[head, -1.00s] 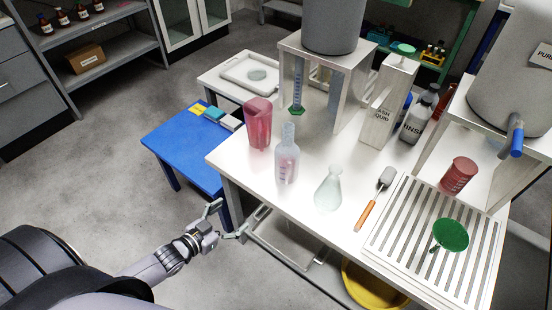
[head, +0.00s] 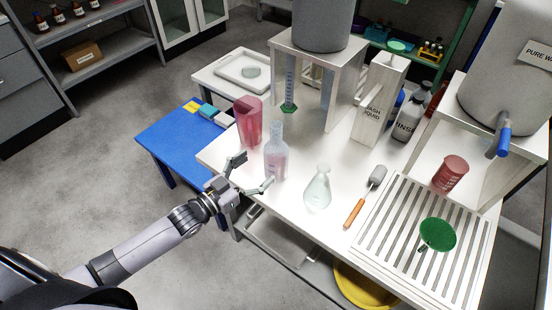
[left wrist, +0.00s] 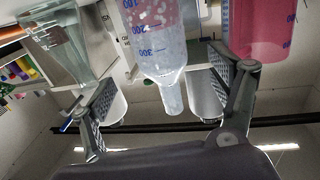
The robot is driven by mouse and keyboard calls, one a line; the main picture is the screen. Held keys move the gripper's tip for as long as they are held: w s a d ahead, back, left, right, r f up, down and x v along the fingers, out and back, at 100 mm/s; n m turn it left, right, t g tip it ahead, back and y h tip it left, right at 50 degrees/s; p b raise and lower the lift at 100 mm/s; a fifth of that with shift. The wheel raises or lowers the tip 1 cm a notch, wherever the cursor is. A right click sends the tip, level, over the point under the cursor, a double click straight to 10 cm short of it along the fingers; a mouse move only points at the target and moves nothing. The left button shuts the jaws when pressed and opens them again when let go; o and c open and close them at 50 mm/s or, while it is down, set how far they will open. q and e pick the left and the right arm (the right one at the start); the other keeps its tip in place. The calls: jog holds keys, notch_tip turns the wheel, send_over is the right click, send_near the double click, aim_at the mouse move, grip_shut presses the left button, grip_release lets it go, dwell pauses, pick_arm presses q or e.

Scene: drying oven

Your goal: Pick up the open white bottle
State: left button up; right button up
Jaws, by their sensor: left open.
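The open white bottle (head: 276,160), translucent with a pinkish lower part and a bare narrow neck, stands upright near the table's left edge. My left gripper (head: 254,171) is open and empty at that edge, just left of the bottle, with its fingers pointing toward it. In the left wrist view, which looks upside down, the bottle (left wrist: 152,40) shows between the two spread fingers of my gripper (left wrist: 160,75), its neck pointing down in the picture. I see no contact between fingers and bottle. My right gripper is not in view.
A pink-red beaker (head: 248,122) stands close behind the bottle and a clear flask (head: 318,188) to its right. A brush with an orange handle (head: 355,212) lies beyond the flask, beside a slatted rack (head: 400,215). A lower blue table (head: 175,148) is at the left.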

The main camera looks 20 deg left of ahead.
pick_arm(q)
jog(key=x, duration=0.8)
jog(key=shift+w+f+p, duration=0.1)
jog(key=shift+w+p, duration=0.05)
jog(key=shift+p, duration=0.15)
jog(key=c, duration=1.5)
jog(key=shift+r, duration=0.25)
notch_tip(320, 180, up, 24)
jog(key=p, duration=0.6)
send_over(276, 153)
jog(key=w, duration=0.3)
jog(key=shift+s+a+f, duration=0.15)
jog(key=shift+s+a, duration=0.05)
jog(key=shift+a, duration=0.15)
